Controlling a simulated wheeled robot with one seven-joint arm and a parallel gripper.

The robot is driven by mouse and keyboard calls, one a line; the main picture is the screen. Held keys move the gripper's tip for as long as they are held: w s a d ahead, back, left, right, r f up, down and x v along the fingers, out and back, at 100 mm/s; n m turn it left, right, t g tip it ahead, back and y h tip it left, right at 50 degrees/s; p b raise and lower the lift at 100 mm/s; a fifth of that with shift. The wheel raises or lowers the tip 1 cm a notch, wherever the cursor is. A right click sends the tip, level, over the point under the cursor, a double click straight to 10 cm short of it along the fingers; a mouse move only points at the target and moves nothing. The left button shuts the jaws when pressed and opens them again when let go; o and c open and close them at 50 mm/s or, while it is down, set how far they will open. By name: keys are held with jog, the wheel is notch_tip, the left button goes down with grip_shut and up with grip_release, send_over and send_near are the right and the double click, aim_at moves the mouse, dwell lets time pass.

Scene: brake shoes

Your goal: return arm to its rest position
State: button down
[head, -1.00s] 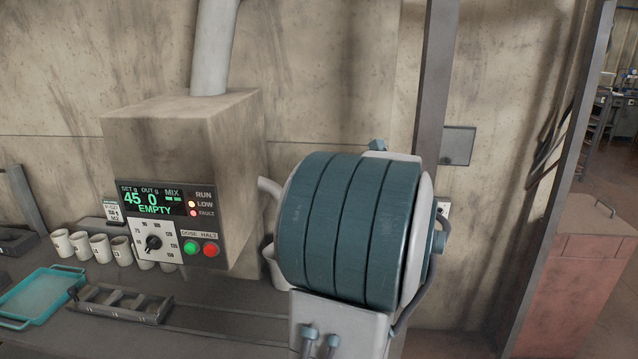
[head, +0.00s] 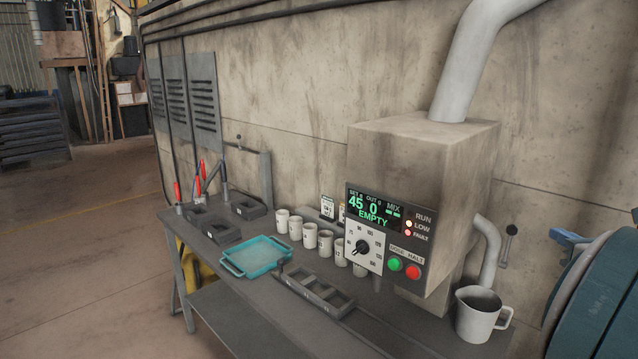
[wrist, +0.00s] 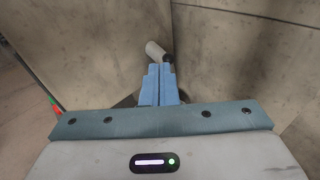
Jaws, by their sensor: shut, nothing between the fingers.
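My gripper (wrist: 160,84) shows in the wrist view with its two blue fingers together and nothing between them. Beyond its tips is a pale rounded tube end (wrist: 155,49) against grey-beige surfaces. In the head view, part of my arm (head: 602,305) fills the lower right edge, close to the dosing machine and the jug.
A dosing machine (head: 410,165) reading "EMPTY" hangs over the bench (head: 225,277). A grey jug (head: 478,318) stands under its pipe (head: 489,245). Several cups (head: 310,236), a teal tray (head: 256,256) and a dark slotted rack (head: 315,293) occupy the bench. Open floor (head: 75,260) lies left.

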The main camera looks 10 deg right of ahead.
jog(key=w+a+f+n+g+y, duration=0.1)
jog(key=a+f+n+g+y, duration=0.25)
jog(key=a+n, duration=0.75)
jog(key=w+a+f+n+g+y, duration=0.1)
jog(key=a+f+n+g+y, duration=0.3)
jog(key=a, duration=1.2)
jog(key=s+a+f+n+g+h, duration=0.2)
jog(key=s+a+f+n, duration=0.2)
jog(key=n, duration=0.7)
jog(key=s+a+f+n+g+h, duration=0.3)
jog(key=s+a+f+n, duration=0.1)
jog(key=s+a+n, duration=0.3)
jog(key=s+n, duration=0.2)
jog(key=n, duration=0.2)
jog(key=shift+s+f+n+h, duration=0.15)
jog(key=shift+f+n+h, duration=0.1)
jog(key=shift+n+h, duration=0.15)
